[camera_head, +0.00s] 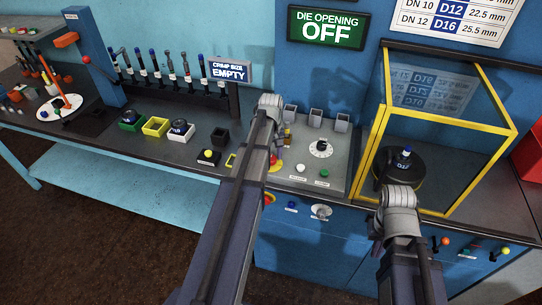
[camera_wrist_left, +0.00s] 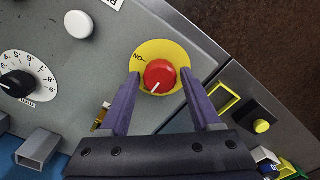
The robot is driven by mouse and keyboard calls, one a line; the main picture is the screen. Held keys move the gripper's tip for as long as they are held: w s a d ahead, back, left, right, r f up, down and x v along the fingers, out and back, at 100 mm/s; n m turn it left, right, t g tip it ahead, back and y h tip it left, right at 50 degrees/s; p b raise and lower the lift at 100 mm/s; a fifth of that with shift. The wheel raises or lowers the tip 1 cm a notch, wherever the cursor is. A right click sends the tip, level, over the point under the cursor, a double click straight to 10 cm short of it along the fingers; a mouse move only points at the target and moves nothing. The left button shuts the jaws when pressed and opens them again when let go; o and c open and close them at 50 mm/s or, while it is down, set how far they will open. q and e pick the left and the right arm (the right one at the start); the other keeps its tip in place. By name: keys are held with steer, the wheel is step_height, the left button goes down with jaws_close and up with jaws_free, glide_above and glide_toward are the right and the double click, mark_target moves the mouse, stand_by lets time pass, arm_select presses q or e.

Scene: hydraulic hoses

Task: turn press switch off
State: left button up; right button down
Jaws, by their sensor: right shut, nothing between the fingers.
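The press switch, a red rotary knob (camera_wrist_left: 159,76) on a round yellow plate (camera_wrist_left: 178,52), is on the grey panel in the left wrist view. Its white mark points to the lower left, and "ON" lettering shows on the plate's left. My left gripper (camera_wrist_left: 160,74) is open, with one finger on each side of the knob and a visible gap to it. In the head view the yellow plate (camera_head: 275,167) is partly hidden by my left arm. My right gripper (camera_head: 398,200) is in front of the yellow-framed case, its fingers not clearly visible.
The panel also has a numbered black dial (camera_wrist_left: 17,84) and a white button (camera_wrist_left: 79,24). A black button box (camera_wrist_left: 261,125) is right of the panel. The yellow-framed glass case (camera_head: 449,135) stands at the right. A sign reads "DIE OPENING OFF" (camera_head: 325,28).

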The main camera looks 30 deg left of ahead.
mark_target(272, 159)
arm_select(q)
steer(key=shift+o, duration=1.1)
step_height(272, 159, up, 8)
steer(key=p, duration=0.8)
steer(key=shift+f, duration=0.1)
steer(key=shift+d+f, duration=0.1)
steer(key=shift+d, duration=0.2)
steer(key=s+d+f+m+b, duration=0.1)
steer(key=s+d+m, duration=0.3)
steer(key=d, duration=0.6)
steer(key=s+d+f+m+b, duration=0.1)
steer(key=s+d+m, duration=0.4)
steer(key=d, duration=0.5)
steer(key=s+d+f+m+y+b, duration=0.1)
steer(key=s+d+m, duration=0.4)
steer(key=d, duration=0.5)
steer(key=s+b, duration=0.1)
steer(key=s, duration=0.1)
steer(key=shift+s+f, duration=0.35)
steer(key=shift+f, duration=0.05)
